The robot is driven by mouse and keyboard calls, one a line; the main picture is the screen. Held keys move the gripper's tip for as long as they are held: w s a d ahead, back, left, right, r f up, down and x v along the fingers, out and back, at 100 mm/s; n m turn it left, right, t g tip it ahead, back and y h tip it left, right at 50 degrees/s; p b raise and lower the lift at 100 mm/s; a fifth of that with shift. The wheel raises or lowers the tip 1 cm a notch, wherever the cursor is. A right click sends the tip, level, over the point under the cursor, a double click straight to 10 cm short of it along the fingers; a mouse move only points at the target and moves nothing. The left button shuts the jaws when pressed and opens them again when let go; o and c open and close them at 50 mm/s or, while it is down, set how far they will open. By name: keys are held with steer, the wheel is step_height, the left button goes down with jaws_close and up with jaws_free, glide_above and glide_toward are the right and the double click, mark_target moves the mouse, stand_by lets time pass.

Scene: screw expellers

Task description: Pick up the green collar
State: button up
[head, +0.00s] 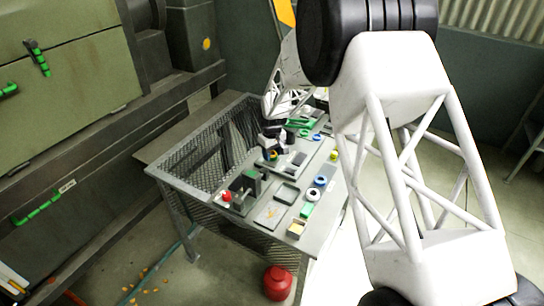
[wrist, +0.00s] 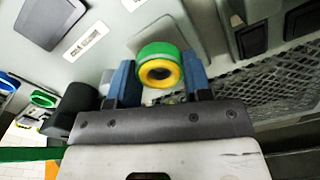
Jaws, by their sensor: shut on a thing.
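The green collar (wrist: 158,52), a short green ring with a yellow inner ring around a dark hole, sits between the two blue fingers of my gripper (wrist: 158,82) in the wrist view. The gripper is shut on it. The collar hides the exact contact. In the head view my gripper (head: 272,142) is small and dark over the far-middle part of the table, and a bit of green and yellow, the collar (head: 273,155), shows at its fingers. How high it is held above the surface I cannot tell.
The grey table (head: 262,243) has a mesh panel (head: 205,160) at its left. A red knob (head: 226,196), a white ring (head: 313,194), a blue ring (head: 320,181) and shallow trays (head: 287,193) lie nearby.

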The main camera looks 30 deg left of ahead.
step_height(320, 180, up, 2)
steer(key=shift+s+d+r, duration=0.1)
steer(key=s+d, duration=0.3)
steer(key=s, duration=0.1)
steer(key=s+d, duration=0.4)
steer(key=s+d+r, duration=0.1)
steer(key=s+d, duration=0.2)
steer(key=shift+s+d+r, duration=0.1)
steer(key=shift+s+d, duration=0.1)
steer(key=shift+s, duration=0.2)
stand_by(0.4)
steer(key=w+d, duration=0.2)
steer(key=d, duration=0.3)
steer(key=w+d+f, duration=0.1)
steer(key=w+d, duration=0.1)
steer(key=d, duration=0.4)
steer(key=w+d+f, duration=0.1)
steer(key=w+d, duration=0.1)
steer(key=d, duration=0.4)
steer(key=shift+w+d+f, duration=0.15)
steer(key=shift+w+d, duration=0.1)
steer(key=shift+w, duration=0.15)
steer(key=shift+w, duration=0.1)
glide_above(329, 170)
steer(key=shift+a+f, duration=0.15)
steer(key=shift+f, duration=0.6)
steer(key=shift+f, duration=1.75)
